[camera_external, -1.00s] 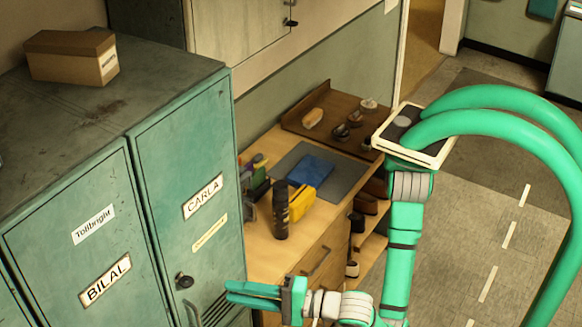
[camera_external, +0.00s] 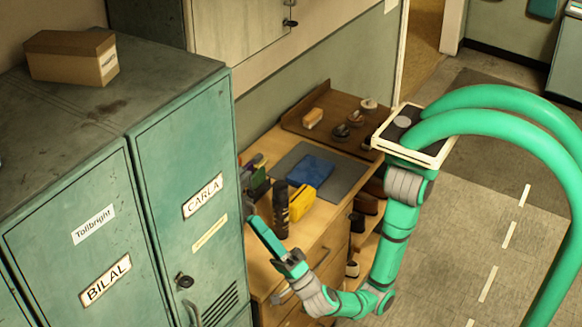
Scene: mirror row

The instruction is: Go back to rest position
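My gripper (camera_external: 258,228) is beside the right edge of the locker labelled CARLA (camera_external: 185,190), in front of the wooden counter (camera_external: 325,235). Its green fingers point up and to the left. From this angle they look like one narrow shape, and I cannot tell whether there is a gap between them. I see nothing held in them. The arm is bent low, with the forearm rising to the left from the elbow (camera_external: 375,298).
A black bottle (camera_external: 281,210) and a yellow object (camera_external: 301,203) stand on the counter near my gripper. A blue cloth (camera_external: 311,170) lies on a grey mat. A wooden tray (camera_external: 297,125) holds small items. Open floor (camera_external: 460,230) lies to the right.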

